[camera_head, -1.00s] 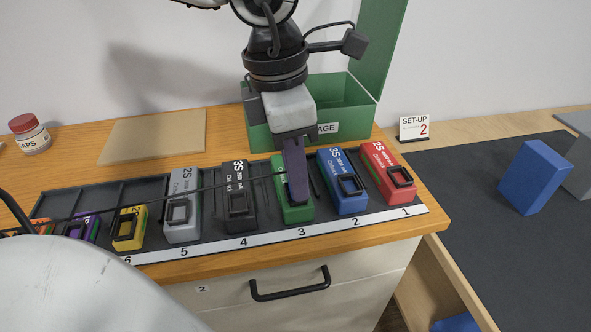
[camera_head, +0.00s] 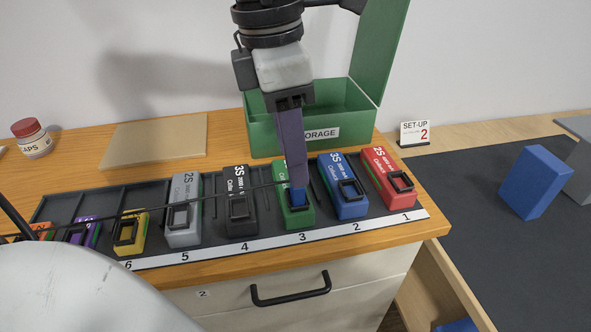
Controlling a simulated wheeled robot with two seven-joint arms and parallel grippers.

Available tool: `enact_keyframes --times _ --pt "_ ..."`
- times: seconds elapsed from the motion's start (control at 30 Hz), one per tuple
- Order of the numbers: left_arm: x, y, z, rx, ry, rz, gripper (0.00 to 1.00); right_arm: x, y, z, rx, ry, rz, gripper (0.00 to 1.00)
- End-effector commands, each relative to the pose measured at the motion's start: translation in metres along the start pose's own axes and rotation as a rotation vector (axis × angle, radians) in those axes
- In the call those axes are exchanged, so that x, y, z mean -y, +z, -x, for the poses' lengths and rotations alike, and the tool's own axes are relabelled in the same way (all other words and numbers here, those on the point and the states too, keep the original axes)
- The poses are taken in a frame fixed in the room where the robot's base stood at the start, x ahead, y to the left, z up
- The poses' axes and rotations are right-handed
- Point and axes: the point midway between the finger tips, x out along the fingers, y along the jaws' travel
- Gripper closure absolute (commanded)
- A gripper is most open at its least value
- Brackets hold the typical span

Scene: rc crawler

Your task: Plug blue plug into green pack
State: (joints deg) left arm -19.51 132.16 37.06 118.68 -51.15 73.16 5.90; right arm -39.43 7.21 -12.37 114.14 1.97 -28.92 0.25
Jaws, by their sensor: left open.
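The green pack (camera_head: 291,218) stands in slot 3 of the black tray, between the blue pack and the black pack. The blue plug (camera_head: 298,196) shows at the green pack's socket, just under my left gripper (camera_head: 296,181). It appears seated in the socket, but its depth cannot be told. My left gripper points down from above, its fingertips right at the plug's top. It is open, though its fingers overlap in this view and the gap is hidden. A thin black cable (camera_head: 160,207) runs from the left towards the plug. My right gripper is not in view.
A blue pack (camera_head: 347,203) and a red pack (camera_head: 382,171) stand right of the green one, a black pack (camera_head: 237,190) left of it. The open green storage box (camera_head: 265,139) is behind my gripper. A pale rounded shape (camera_head: 80,290) blocks the lower left.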

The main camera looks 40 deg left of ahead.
Motion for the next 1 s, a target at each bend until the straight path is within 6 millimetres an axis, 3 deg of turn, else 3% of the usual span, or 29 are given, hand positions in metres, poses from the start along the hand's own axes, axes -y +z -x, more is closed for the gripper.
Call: enact_keyframes --times 0.1,0.3,1.0 --pt "0.0 0.001 0.025 0.004 0.003 0.0 0.56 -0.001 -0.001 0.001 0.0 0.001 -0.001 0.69" --pt "0.0 0.0 0.045 -0.001 0.001 -0.001 0.56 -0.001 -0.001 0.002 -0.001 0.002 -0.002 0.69" --pt "0.0 0.0 0.048 -0.001 -0.001 -0.001 0.56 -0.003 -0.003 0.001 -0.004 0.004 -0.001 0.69"
